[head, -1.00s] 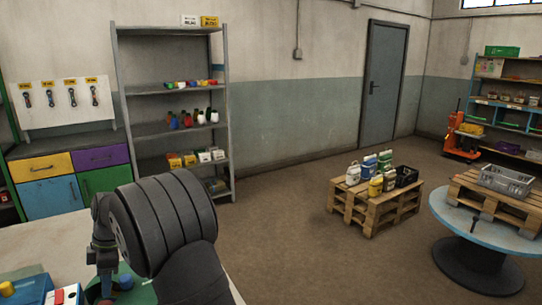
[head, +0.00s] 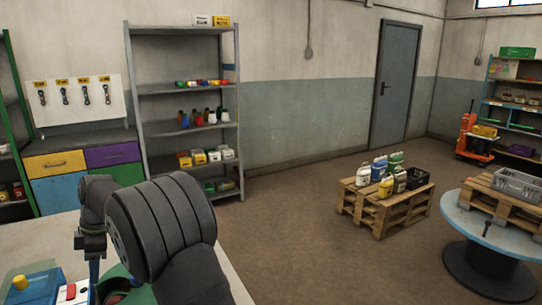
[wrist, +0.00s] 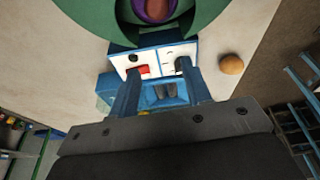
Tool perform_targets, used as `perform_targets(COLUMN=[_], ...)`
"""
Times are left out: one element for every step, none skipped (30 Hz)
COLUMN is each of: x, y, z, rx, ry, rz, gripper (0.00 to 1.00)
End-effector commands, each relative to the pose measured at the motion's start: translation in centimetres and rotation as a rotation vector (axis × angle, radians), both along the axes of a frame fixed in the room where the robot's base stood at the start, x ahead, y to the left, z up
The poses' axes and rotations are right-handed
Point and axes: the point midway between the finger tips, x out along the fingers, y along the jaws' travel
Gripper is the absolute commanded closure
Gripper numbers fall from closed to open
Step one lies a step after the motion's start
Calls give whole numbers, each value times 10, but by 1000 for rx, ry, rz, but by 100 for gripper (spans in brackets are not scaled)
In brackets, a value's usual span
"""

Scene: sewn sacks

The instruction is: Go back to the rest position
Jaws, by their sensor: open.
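My gripper (wrist: 159,72) shows in the wrist view as two blue fingers standing apart, with nothing held between them. Beyond and between the fingers is a blue box with a white panel (wrist: 152,57) that carries a red switch and dark parts. In the head view, my dark arm fills the lower left and hides most of the gripper. The same box shows its panel and red switch (head: 71,292) at the bottom left edge of that view. I cannot tell the exact gap between fingers and box.
A green round piece with a purple centre (wrist: 157,10) and an orange-brown round thing (wrist: 231,64) are near the box. A grey shelf (head: 186,88), a pallet with jugs (head: 372,213) and a blue round table (head: 462,212) stand farther off, with bare floor between.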

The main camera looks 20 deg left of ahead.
Motion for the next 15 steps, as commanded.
perform_targets(x=[-6, -9, -13, -17, -21, -25, -29, -33, -38, -41, -45, -51, -54, -58, -63], y=[9, 13, 19, 24, 28, 33, 37, 41, 45, 48, 52, 57, 60, 64, 69], z=[4, 7, 10, 13, 15, 18, 20, 23, 15, 12, 8, 4, 1, -2, -6], rx=[4, 1, 2, 3, 2, 3, 1, 2, -2, -2, -2, -2, -1, -1, -1], ry=[-2, -1, -2, -1, -1, -2, -1, -2, 0, 0, 0, 0, 0, 0, 0], rz=[21, 32, 48, 59, 72, 86, 99, 111, 107, 107, 107, 107, 106, 106, 107], gripper=[56, 56, 56, 56, 56, 56, 56, 56, 56, 56, 56, 56, 56, 56, 56])
